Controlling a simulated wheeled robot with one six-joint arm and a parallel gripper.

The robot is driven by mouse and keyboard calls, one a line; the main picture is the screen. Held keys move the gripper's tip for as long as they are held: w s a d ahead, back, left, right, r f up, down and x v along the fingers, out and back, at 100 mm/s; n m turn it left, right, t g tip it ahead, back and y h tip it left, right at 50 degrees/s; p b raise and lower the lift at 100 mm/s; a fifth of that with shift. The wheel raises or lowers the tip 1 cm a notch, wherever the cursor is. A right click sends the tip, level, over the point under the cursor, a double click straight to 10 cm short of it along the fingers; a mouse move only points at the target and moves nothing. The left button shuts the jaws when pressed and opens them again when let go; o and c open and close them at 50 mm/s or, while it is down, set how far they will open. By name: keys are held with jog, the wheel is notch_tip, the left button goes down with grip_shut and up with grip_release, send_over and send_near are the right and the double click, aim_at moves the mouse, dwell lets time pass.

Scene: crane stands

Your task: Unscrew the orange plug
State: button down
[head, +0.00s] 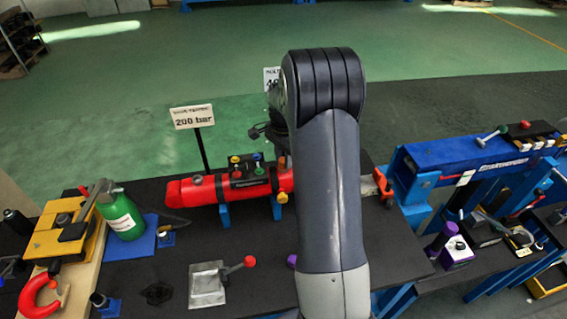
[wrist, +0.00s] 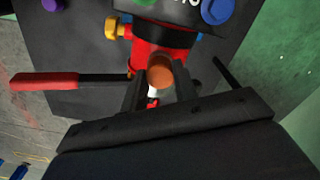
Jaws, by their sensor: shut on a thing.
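The orange plug (wrist: 160,73) shows in the wrist view as a round brownish-orange end. It lies between the two dark fingers of my gripper (wrist: 160,88), which is shut on it. Behind it is the end of the red cylinder (wrist: 160,42). In the head view the red cylinder (head: 203,190) lies on blue supports on the dark bench. My arm covers its right part there, and I cannot make out the plug or my fingertips. Whether the plug is still seated in the cylinder is unclear.
A yellow fitting (wrist: 115,28) and a blue knob (wrist: 217,10) are close by the plug. A red-handled bar (wrist: 45,82) reaches in from the left. A 200 bar sign (head: 193,117) stands behind the cylinder. A green bottle (head: 122,216) stands at left.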

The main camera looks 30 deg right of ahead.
jog(key=shift+r, duration=0.1)
dwell(0.3)
jog(key=n, duration=0.3)
jog(key=shift+n, duration=1.1)
jog(key=shift+n, duration=1.1)
jog(key=n, duration=0.3)
jog(key=shift+n, duration=0.5)
jog(key=n, duration=0.4)
jog(key=shift+r, duration=0.1)
